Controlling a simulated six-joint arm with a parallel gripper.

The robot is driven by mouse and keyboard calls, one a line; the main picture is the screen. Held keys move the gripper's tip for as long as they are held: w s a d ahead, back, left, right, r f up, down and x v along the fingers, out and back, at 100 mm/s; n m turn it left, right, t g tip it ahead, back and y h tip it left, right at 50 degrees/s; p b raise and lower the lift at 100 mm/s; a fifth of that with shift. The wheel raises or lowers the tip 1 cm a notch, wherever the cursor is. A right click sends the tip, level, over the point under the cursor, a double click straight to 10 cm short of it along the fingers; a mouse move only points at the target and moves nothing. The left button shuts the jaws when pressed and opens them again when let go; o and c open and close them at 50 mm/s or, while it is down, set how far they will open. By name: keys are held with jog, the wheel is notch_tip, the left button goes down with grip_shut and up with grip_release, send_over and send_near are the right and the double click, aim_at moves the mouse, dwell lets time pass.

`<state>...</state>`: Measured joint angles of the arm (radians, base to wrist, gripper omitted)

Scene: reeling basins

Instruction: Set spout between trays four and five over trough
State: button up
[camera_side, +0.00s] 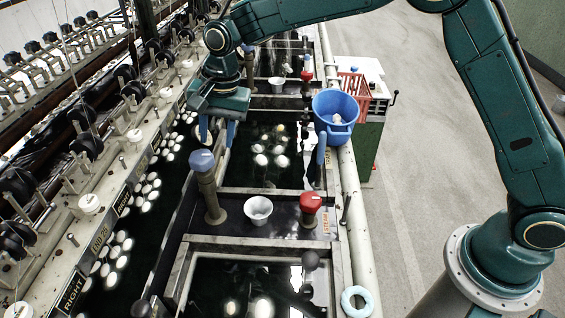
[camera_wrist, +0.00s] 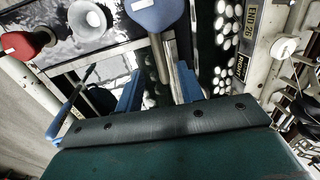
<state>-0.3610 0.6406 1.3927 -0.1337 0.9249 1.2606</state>
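A blue-capped post (camera_side: 208,190), which I take for the spout's fitting, stands on the dark divider beside the long trough in the side view. A separate spout arm cannot be made out clearly. My gripper (camera_side: 215,141) points down over the basin edge, behind the post, its two blue fingers apart with nothing visibly held. In the wrist view, the blue cap (camera_wrist: 154,14) is at the top, and its post runs down toward the gap between my fingers (camera_wrist: 158,76). Contact cannot be judged there. The dark trough (camera_side: 150,215) holds groups of white cocoons.
A white cup (camera_side: 258,209) and a red-capped valve (camera_side: 310,206) stand right of the post. A blue bucket (camera_side: 335,112) hangs near the right-hand pipe. Reeling machinery lines the left side.

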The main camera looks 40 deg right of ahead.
aim_at(216, 157)
jog(key=shift+w+a+f, duration=0.15)
jog(key=shift+a+f, duration=0.05)
jog(key=shift+f, duration=1.05)
jog(key=shift+w+a+f, duration=0.15)
jog(key=shift+f, duration=1.1)
grip_shut()
